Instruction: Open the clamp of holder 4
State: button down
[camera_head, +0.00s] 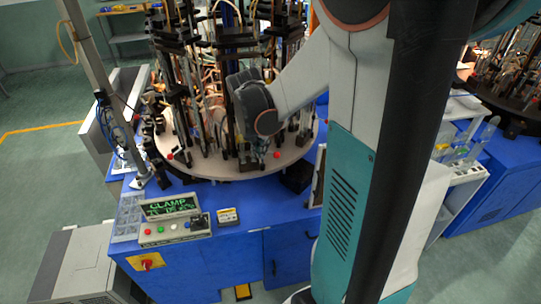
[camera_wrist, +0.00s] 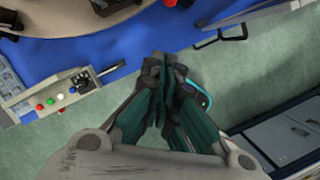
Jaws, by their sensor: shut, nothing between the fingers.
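My gripper (camera_wrist: 172,62) is shut and empty in the wrist view, its two dark teal fingers together. In the head view its wrist hangs in front of the round carousel table (camera_head: 215,170), and the gripper (camera_head: 258,152) is small and partly lost among the rods near the front rim. Several upright holders with dark rods and clamps stand on the carousel. I cannot tell which is holder 4 or whether its clamp is open. A red knob (camera_head: 277,155) is near the gripper, and another red knob (camera_head: 170,157) is at the left front rim.
A control panel (camera_head: 175,230) with a green-lettered display (camera_head: 168,206) stands on the blue bench (camera_head: 262,212). A slanted grey pole (camera_head: 100,75) rises at the left. A rack of clear bottles (camera_head: 462,150) is at the right. Green floor is free at the left.

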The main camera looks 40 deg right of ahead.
jog(key=w+d+f+b, duration=0.1)
jog(key=w+d+f, duration=0.1)
jog(key=d+f, duration=0.4)
jog(key=shift+a+x, duration=0.4)
jog(key=shift+x, duration=1.7)
